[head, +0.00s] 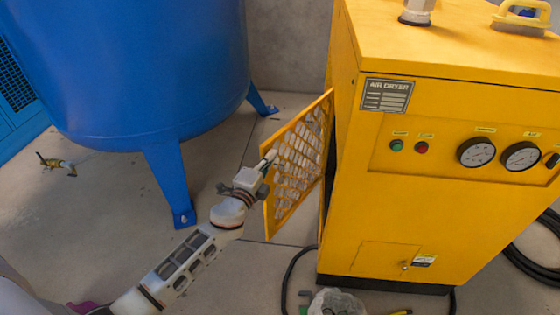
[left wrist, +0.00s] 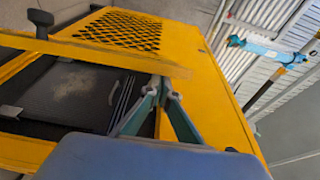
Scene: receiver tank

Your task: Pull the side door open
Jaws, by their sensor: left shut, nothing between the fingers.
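The side door (head: 300,160) is a yellow framed panel with a perforated grille. It stands swung out from the left side of the yellow air dryer (head: 400,215), with a dark gap between door and cabinet. My left gripper (head: 270,158) is at the door's outer part, overlapping its free edge in the head view. In the left wrist view its fingers (left wrist: 160,88) are closed together with nothing between them, near a yellow edge; whether they touch it I cannot tell. That view also shows a dark opening (left wrist: 65,90) and a yellow perforated grille. My right gripper is not in view.
A large blue tank (head: 140,70) on legs stands left of the door. Its front leg (head: 172,185) is near my left arm. Black hose (head: 290,270) and a clear bag (head: 337,302) lie at the dryer's foot. Open floor (head: 110,205) lies to the left.

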